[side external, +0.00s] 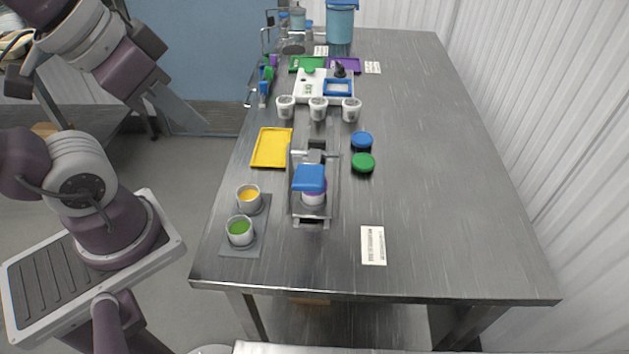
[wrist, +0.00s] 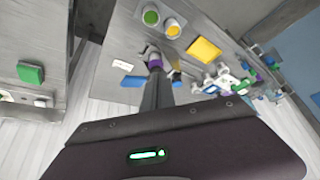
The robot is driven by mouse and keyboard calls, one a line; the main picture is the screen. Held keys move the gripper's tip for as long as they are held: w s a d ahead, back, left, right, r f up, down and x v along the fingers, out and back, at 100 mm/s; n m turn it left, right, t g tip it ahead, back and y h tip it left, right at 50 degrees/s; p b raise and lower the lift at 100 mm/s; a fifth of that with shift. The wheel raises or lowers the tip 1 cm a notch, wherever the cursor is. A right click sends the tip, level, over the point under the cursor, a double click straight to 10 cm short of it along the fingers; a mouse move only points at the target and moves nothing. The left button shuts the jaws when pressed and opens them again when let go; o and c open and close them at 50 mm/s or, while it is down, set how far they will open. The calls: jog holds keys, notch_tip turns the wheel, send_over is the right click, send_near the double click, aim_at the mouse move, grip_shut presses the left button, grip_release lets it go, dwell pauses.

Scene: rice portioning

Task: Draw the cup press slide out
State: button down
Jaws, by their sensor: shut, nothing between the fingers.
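The cup press (side external: 297,205) stands near the front of the steel bench, a grey frame with a blue block (side external: 310,178) on top. A white cup with a purple band (side external: 314,197) sits beneath the block. My gripper (side external: 205,130) is off the bench's left side, well apart from the press. In the wrist view its dark fingers (wrist: 156,70) are shut and empty, and they partly cover the press (wrist: 150,51).
Left of the press are a cup of green food (side external: 240,231), a cup of yellow food (side external: 248,198) and a yellow tray (side external: 272,147). Blue (side external: 362,139) and green (side external: 363,162) lids lie right. Behind stand white tubs (side external: 318,108). The bench's right side is clear.

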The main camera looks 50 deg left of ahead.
dwell(0.4)
jog(key=c, duration=2)
grip_release()
jog(key=o, duration=0.5)
jog(key=w+m, duration=0.1)
jog(key=w, duration=0.2)
jog(key=w+m+g, duration=0.1)
jog(key=w, duration=0.2)
jog(key=w+a+m+g, duration=0.1)
jog(key=w, duration=0.2)
jog(key=shift+w+r, duration=0.15)
jog(key=shift+w, duration=0.15)
jog(key=m+g, duration=0.3)
jog(key=m, duration=0.3)
send_over(317, 140)
notch_tip(317, 140, down, 14)
jog(key=shift+s+r, duration=0.15)
jog(key=shift+r, duration=0.1)
jog(key=shift+g, duration=0.3)
notch_tip(317, 140, down, 7)
jog(key=shift+f, duration=0.5)
grip_shut()
jog(key=shift+w+r, duration=0.1)
jog(key=shift+w, duration=0.1)
